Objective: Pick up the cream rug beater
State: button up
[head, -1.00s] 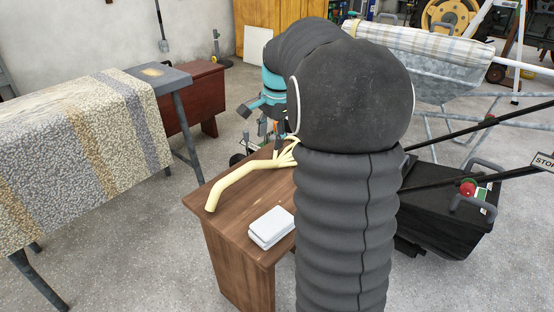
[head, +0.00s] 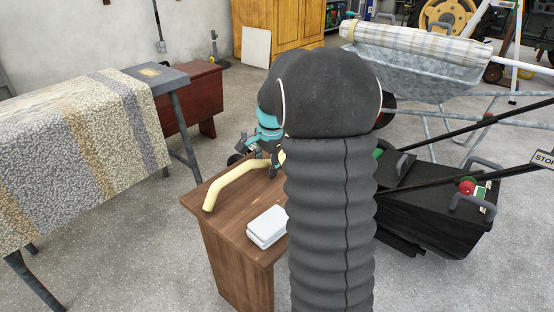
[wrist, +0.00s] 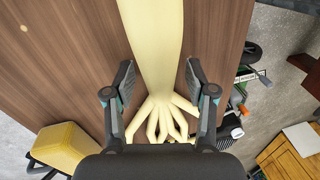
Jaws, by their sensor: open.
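The cream rug beater (head: 232,181) lies on a small wooden table (head: 236,228), its handle end toward the left edge. In the head view its far part is hidden behind my arm. In the wrist view the rug beater (wrist: 155,45) runs down from the top, and its looped fingers spread at the bottom, partly covered by the gripper body. My gripper (wrist: 159,85) is open, with one finger on each side of the beater just above where the loops branch. Gaps show between the fingers and the beater. In the head view the fingertips are mostly hidden.
A white box-like stack (head: 267,227) lies on the table near its front edge. A rug-draped stand (head: 75,150) is on the left, and a black box-shaped bin (head: 440,215) is on the right. Grey floor is clear between the table and stand.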

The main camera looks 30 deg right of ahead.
grip_shut()
jog(key=shift+r, duration=0.2)
notch_tip(320, 180, up, 4)
jog(key=shift+f, duration=0.1)
jog(key=w+r+p, duration=0.1)
jog(key=w+r, duration=0.2)
jog(key=w, duration=0.2)
jog(key=w+d+r+p, duration=0.1)
jog(key=w+r, duration=0.3)
jog(key=w, duration=0.2)
jog(key=shift+w+d, duration=0.15)
jog(key=shift+w, duration=0.15)
